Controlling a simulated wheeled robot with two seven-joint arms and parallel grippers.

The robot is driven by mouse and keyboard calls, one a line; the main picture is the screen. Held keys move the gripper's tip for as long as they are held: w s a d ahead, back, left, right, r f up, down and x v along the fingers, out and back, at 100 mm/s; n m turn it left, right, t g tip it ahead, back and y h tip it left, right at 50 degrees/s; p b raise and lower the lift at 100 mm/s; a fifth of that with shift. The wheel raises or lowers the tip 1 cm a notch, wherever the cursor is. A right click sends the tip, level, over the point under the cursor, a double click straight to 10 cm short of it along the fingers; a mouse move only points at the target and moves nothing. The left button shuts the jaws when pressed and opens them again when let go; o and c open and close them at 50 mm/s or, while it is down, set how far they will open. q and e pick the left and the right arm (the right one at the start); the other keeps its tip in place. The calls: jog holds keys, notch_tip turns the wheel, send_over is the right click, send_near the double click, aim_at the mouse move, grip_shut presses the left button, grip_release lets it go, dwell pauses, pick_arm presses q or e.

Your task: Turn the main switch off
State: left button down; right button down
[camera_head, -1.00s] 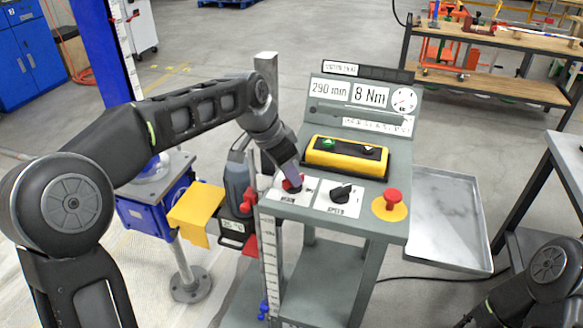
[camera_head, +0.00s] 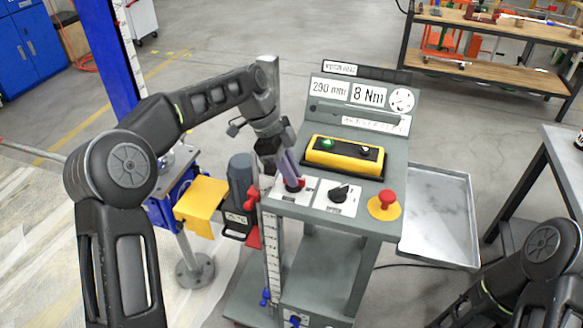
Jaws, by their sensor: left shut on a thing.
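The main switch (camera_head: 294,185) is a red knob on a white plate at the left of the grey control console's sloping panel (camera_head: 317,216). My left gripper (camera_head: 291,178) reaches down onto it from above and is shut on the red knob. The fingers cover most of the knob, so its angle cannot be read. My right arm shows at the lower right, but its gripper is out of view.
Right of the switch are a black speed knob (camera_head: 340,192) and a red mushroom button (camera_head: 386,199) on yellow. A yellow pendant box (camera_head: 344,155) lies behind them. A metal tray (camera_head: 438,215) hangs at the console's right. A blue jack with a yellow guard (camera_head: 201,203) stands left.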

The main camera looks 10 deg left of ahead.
aim_at(283, 184)
pick_arm(q)
jog(key=shift+m, duration=0.4)
jog(key=c, duration=1.4)
grip_release()
jog(key=shift+c, duration=0.2)
jog(key=shift+w+a+r, duration=0.1)
jog(key=shift+a+r, duration=0.2)
jog(key=shift+r, duration=0.3)
jog(key=p+v, duration=0.5)
jog(key=v, duration=0.1)
jog(key=shift+r, duration=0.3)
